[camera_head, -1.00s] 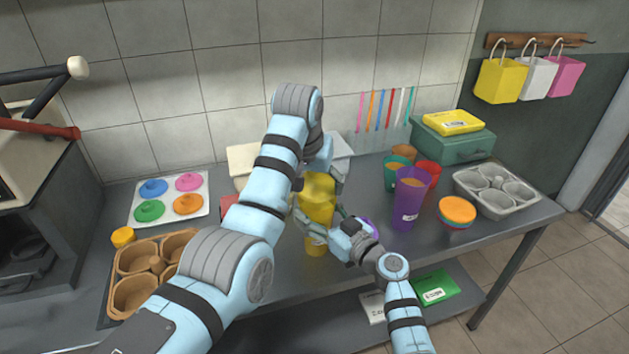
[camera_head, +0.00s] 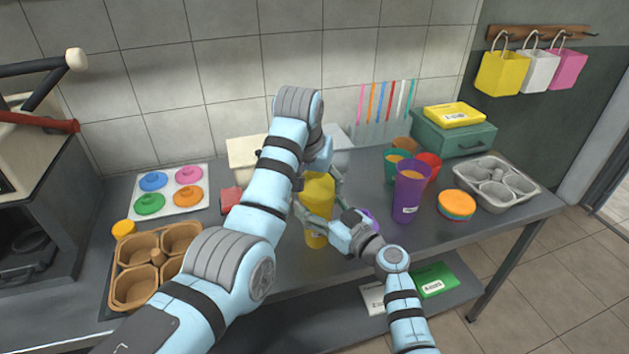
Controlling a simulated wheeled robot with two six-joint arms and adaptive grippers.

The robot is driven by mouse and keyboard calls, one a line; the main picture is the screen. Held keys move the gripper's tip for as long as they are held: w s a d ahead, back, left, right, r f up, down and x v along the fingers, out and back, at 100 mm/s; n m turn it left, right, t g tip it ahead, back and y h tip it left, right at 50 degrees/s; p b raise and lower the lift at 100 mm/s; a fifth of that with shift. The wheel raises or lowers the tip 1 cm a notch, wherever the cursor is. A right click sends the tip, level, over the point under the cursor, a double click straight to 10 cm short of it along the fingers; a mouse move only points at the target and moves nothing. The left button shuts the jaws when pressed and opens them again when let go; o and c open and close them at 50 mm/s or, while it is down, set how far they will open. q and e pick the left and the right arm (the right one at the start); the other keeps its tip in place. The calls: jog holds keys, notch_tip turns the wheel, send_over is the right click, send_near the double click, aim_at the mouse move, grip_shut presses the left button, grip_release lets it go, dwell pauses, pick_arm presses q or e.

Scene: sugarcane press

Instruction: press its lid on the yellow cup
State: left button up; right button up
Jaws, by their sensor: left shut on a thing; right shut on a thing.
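The yellow cup (camera_head: 315,240) stands upright on the grey counter, partly hidden by my grippers. My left gripper (camera_head: 319,192) comes down from above and is shut on the yellow lid (camera_head: 318,182) at the cup's top. Lid and cup look like one yellow shape; I cannot tell whether the lid is fully seated. My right gripper (camera_head: 318,228) reaches in from the lower right and is shut on the cup's side, below the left gripper.
Close right stand purple (camera_head: 408,192), green (camera_head: 392,170) and red (camera_head: 433,162) cups. A purple thing (camera_head: 371,217) is half hidden behind my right gripper. At left lie a lid tray (camera_head: 205,190) and a brown cup holder (camera_head: 118,262). A silver tray (camera_head: 525,192) is far right.

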pick_arm(q)
jog(key=shift+f, duration=0.7)
pick_arm(e)
jog(key=shift+f, duration=0.1)
pick_arm(q)
jog(key=o, duration=0.7)
jog(key=shift+o, duration=0.2)
notch_tip(320, 180, up, 10)
jog(key=shift+r, duration=0.1)
pick_arm(e)
jog(key=o, duration=1.8)
jog(key=v, duration=1.2)
